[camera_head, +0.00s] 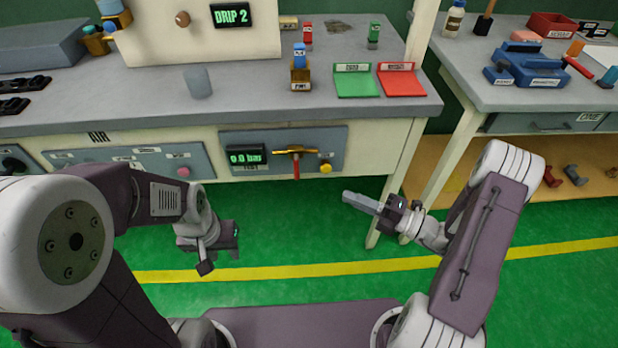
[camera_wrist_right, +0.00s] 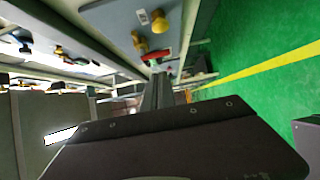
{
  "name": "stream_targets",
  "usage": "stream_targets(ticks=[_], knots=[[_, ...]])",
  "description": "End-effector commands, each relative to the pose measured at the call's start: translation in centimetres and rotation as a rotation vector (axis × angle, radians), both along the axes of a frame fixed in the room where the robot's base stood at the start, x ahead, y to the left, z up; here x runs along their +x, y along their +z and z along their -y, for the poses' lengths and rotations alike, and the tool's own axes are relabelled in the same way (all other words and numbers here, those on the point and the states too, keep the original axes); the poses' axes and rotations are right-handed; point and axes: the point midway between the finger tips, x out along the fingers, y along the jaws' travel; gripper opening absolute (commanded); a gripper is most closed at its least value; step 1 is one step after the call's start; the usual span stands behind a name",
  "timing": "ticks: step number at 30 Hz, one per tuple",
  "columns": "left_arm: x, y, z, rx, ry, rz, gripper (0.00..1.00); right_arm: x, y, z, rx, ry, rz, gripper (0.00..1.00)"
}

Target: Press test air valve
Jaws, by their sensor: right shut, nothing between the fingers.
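The test air valve is a brass valve (camera_head: 292,150) with a red lever (camera_head: 296,168) hanging down on the grey test panel (camera_head: 237,138) under the bench top. A yellow knob (camera_head: 325,168) is to its right, and a green display (camera_head: 247,158) reading 0.0 bar is to its left. My right gripper (camera_head: 347,197) is shut and empty, below and right of the valve, apart from it. In the right wrist view the shut fingers (camera_wrist_right: 158,92) point towards the red lever (camera_wrist_right: 158,54). My left gripper (camera_head: 220,258) hangs low, left of the valve; its jaw state is unclear.
The bench top (camera_head: 150,100) holds a small stand, a green tray (camera_head: 356,84) and a red tray (camera_head: 402,83). A side table (camera_head: 490,90) with tools is at right. Open green floor lies below the panel.

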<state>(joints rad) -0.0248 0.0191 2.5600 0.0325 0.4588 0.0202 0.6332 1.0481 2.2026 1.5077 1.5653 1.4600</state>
Motion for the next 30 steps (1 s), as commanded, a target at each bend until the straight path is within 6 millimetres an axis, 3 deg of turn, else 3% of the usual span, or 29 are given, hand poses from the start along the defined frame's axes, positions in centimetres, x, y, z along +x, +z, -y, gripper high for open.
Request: stream_targets(ticks=[4, 14, 30], knots=[[0.0, 0.0, 0.0, 0.000, 0.000, 0.000, 0.36, 0.0, -0.1, 0.8, 0.003, -0.024, -0.004, 0.00], [0.0, -0.3, 0.0, 0.000, 0.000, 0.000, 0.36, 0.3, -0.2, 0.2, 0.000, -0.018, -0.002, 0.00], [0.0, -3.4, 0.0, 0.000, 0.000, 0.000, 0.36, 6.2, -0.4, -8.9, -0.001, -0.015, 0.000, 0.00]])
